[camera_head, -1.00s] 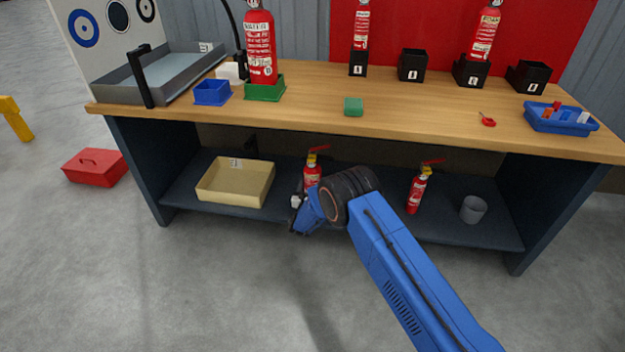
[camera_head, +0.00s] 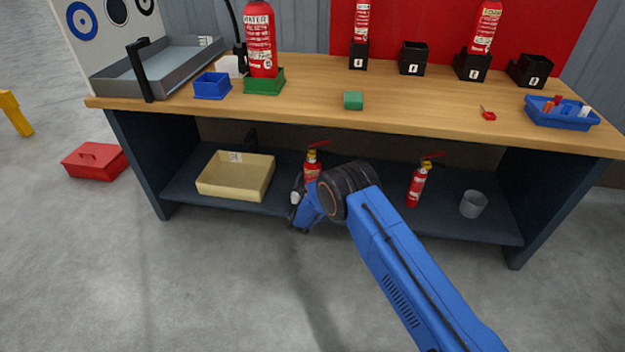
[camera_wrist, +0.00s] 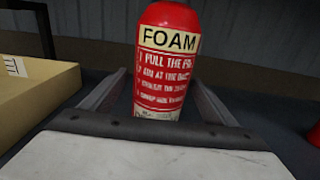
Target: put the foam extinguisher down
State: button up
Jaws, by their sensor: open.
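The foam extinguisher (camera_wrist: 167,60) is red with a label reading FOAM. In the wrist view it stands upright between the two fingers of my gripper (camera_wrist: 155,95), which are open with a gap visible on each side. In the head view the extinguisher (camera_head: 312,170) stands on the lower shelf (camera_head: 390,212) of the bench, its lower part hidden behind my arm. My gripper (camera_head: 297,203) is low at the shelf's front; the wrist partly hides it.
A cream box (camera_head: 236,190) stands left on the shelf. Another extinguisher (camera_head: 416,187) and a grey cup (camera_head: 473,204) stand right. The wooden benchtop (camera_head: 300,105) above holds several black holders, extinguishers and trays. A red toolbox (camera_head: 95,161) is on the floor.

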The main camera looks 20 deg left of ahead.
jog(key=v, duration=1.1)
jog(key=shift+s, duration=0.2)
jog(key=shift+d, duration=0.1)
